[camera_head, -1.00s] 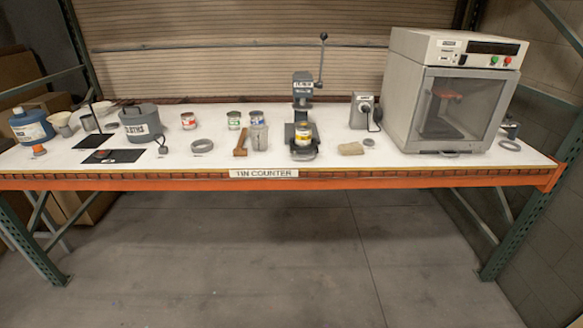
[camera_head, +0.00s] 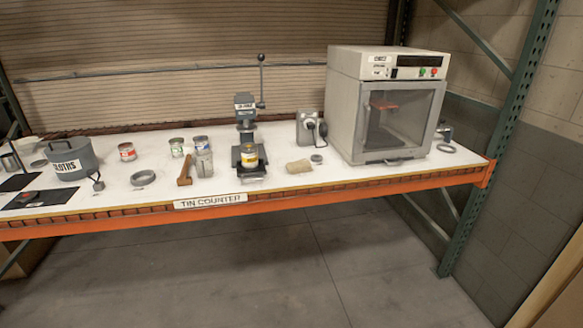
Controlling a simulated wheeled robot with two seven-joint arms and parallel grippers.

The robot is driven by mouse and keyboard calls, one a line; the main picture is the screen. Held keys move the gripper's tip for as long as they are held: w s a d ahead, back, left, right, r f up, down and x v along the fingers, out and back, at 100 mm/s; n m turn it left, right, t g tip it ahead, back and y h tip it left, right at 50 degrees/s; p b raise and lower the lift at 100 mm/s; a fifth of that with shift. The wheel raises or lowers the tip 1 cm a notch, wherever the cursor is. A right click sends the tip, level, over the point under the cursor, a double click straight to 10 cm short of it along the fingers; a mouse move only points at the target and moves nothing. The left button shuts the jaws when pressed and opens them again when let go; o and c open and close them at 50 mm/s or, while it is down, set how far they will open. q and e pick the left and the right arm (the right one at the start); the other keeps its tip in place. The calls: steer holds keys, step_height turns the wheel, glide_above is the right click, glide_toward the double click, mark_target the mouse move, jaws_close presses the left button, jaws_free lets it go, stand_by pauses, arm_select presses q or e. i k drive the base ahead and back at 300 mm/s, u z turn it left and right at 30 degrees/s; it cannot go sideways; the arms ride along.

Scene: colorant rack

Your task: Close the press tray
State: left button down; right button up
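The press (camera_head: 245,118) stands near the middle of the counter, with its lever up and a black knob on top. Its tray (camera_head: 251,174) sticks out toward the front edge at the press's foot. A tin with a yellow label (camera_head: 249,156) stands upright on or over the tray; I cannot tell exactly how it is seated. Neither of my grippers shows in the head view.
A large grey cabinet with a glass door (camera_head: 387,110) stands right of the press. Floor in front is clear.

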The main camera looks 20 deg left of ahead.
mark_target(261, 170)
steer(key=z, duration=0.35)
steer(key=i, duration=1.5)
steer(key=u, duration=0.8)
